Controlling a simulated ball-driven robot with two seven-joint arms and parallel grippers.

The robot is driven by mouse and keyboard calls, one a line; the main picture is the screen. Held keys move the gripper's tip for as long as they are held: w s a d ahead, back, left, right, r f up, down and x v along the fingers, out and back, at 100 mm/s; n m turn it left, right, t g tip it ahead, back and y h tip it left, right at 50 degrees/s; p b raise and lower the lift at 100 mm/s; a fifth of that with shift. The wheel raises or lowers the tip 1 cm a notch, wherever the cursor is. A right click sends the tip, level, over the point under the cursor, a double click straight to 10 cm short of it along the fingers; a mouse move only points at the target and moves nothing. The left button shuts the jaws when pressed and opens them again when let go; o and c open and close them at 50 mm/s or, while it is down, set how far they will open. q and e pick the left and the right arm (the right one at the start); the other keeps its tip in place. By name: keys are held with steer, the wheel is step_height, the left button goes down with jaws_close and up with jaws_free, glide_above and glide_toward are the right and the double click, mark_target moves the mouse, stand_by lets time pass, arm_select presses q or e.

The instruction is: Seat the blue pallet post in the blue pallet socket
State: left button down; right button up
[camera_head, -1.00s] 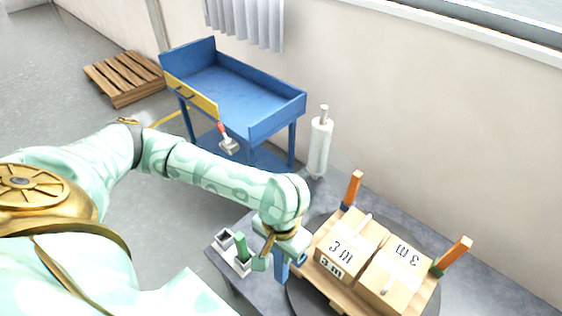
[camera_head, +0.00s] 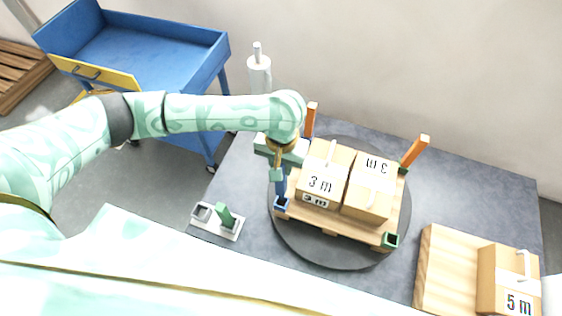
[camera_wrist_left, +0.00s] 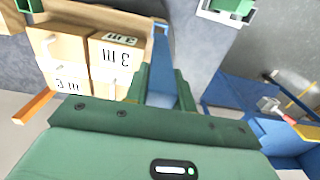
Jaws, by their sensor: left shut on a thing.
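The blue post (camera_head: 281,187) is upright in my left gripper (camera_head: 279,172), which is shut on it. The post's lower end is right at the blue socket (camera_head: 281,205) on the pallet's near-left corner. I cannot tell whether the tip is inside the socket or just above it. In the left wrist view the post (camera_wrist_left: 163,55) runs between the two green fingers of my left gripper (camera_wrist_left: 162,88). The pallet (camera_head: 330,222) lies on a dark round turntable (camera_head: 330,255). My right gripper is not in view.
Two 3 m boxes (camera_head: 322,185) fill the pallet. Orange posts (camera_head: 414,150) stand at its far corners; the green socket (camera_head: 390,240) is empty. A green post (camera_head: 224,216) stands in a holder (camera_head: 202,222). A wooden board (camera_head: 440,265) bears a 5 m box (camera_head: 505,280).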

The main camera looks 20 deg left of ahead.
mark_target(281, 187)
arm_select(q)
step_height(281, 187, down, 6)
steer(key=shift+d+r+b, duration=0.1)
steer(key=shift+r+b, duration=0.05)
steer(key=shift+b, duration=0.2)
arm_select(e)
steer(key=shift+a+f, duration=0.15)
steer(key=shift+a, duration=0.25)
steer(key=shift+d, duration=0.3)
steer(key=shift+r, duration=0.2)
arm_select(q)
steer(key=shift+p, duration=0.7)
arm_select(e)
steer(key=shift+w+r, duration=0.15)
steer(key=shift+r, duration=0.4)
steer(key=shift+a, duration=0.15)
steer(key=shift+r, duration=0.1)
